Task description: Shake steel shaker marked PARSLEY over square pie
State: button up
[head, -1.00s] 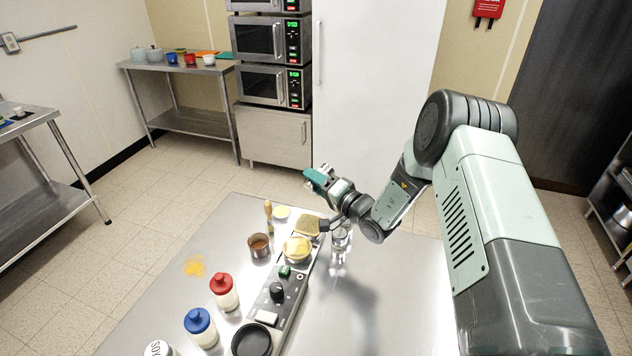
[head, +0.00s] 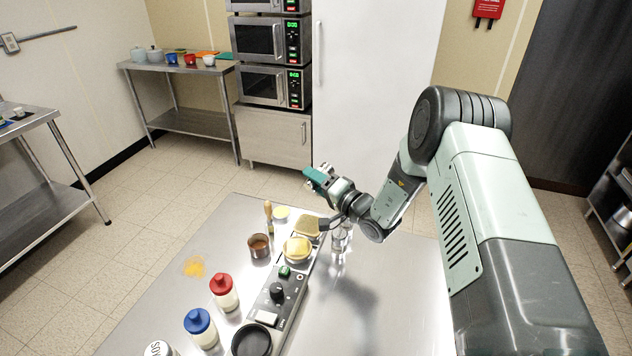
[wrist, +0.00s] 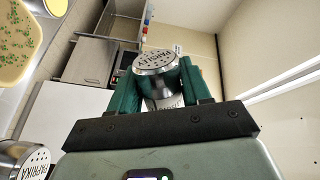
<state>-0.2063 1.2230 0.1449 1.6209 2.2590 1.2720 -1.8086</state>
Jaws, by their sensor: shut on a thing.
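My gripper (wrist: 162,85) is shut on a steel shaker (wrist: 156,62) with a perforated lid. Its lettering is upside down in the wrist view and seems to read PARSLEY. In the head view, my gripper (head: 318,178) is raised above the far end of the table, and its green fingers hide most of the shaker. The square pie (head: 305,228) lies below, on the far end of the long dark unit. In the wrist view, a pale pie surface (wrist: 28,42) with green specks shows at upper left, apparently the square pie.
A steel shaker marked PAPRIKA (wrist: 38,158) stands near my gripper. A round pie (head: 297,249), a brown-filled pot (head: 259,246), a red-capped bottle (head: 224,293) and a blue-capped bottle (head: 201,328) stand nearby. The table's right part is mostly clear.

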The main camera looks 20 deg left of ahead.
aim_at(309, 182)
jog(key=m, duration=0.3)
jog(key=s+m, duration=0.1)
jog(key=shift+a+m, duration=0.25)
jog(key=shift+m, duration=0.15)
jog(key=m, duration=0.3)
jog(key=s+m, duration=0.1)
jog(key=m, duration=0.1)
jog(key=shift+a, duration=0.25)
jog(key=m, duration=0.5)
jog(key=shift+r+m, duration=0.4)
jog(key=m, duration=0.3)
jog(key=r+m, duration=0.1)
jog(key=m, duration=0.2)
jog(key=shift+s+a+r+m, duration=0.1)
jog(key=shift+s+r+m, duration=0.1)
jog(key=shift+m, duration=0.1)
